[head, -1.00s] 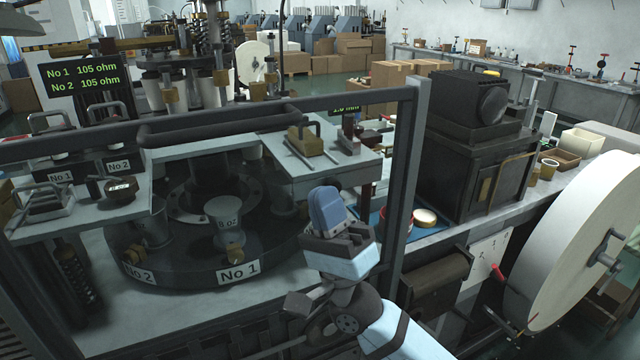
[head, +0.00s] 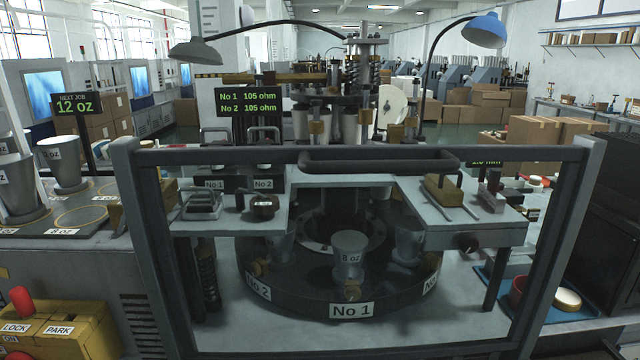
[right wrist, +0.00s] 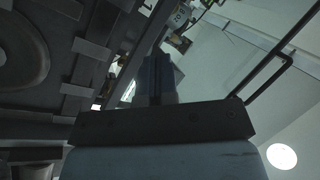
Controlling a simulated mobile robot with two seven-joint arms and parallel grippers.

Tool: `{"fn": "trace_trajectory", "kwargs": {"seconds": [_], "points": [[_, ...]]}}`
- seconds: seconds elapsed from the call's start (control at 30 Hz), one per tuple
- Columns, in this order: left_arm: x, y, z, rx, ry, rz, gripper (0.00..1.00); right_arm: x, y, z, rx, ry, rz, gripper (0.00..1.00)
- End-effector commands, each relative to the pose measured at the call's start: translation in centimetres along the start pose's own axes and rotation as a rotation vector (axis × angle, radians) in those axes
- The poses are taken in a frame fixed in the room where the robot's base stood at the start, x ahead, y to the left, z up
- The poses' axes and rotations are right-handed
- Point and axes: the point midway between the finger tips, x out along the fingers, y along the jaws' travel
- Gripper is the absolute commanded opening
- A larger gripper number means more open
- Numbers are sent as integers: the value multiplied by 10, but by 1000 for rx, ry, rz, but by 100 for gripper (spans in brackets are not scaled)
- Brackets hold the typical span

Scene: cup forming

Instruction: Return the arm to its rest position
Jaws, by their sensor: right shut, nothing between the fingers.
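Neither gripper shows in the head view. My right gripper (right wrist: 160,78) shows in the right wrist view, with its blue fingers together and nothing held between them. It stands clear of any object I can make out there. That view is dim, with dark machine parts (right wrist: 35,60) on the left. My left gripper is in neither current view.
A grey guard frame (head: 568,220) stands before the forming machine. Its turntable (head: 300,300) carries an 8 oz cup form (head: 350,260) at the No 1 station. A yellow LOCK/PARK box (head: 60,330) sits at lower left. A blue tray (head: 570,305) lies at right.

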Motion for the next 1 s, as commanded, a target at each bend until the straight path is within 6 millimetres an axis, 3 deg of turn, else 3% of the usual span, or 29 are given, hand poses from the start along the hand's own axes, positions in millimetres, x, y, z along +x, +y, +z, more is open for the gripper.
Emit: {"fn": "trace_trajectory", "kwargs": {"seconds": [0.03,0.1,0.37,0.4,0.43,0.7,0.83,1.0], "points": [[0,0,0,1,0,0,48,-20,18,27,-82,-94,90,0],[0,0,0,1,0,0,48,-47,41,59,-205,-231,192,0],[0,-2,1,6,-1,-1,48,-159,95,144,-521,-712,407,0],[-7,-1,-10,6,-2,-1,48,-165,90,138,-550,-751,416,0],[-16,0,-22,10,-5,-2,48,-158,80,123,-553,-736,410,0],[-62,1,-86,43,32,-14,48,-147,37,67,-586,-722,401,0],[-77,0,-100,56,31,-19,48,-143,22,46,-601,-715,397,0],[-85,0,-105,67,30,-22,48,-142,16,37,-611,-711,394,0]]}}
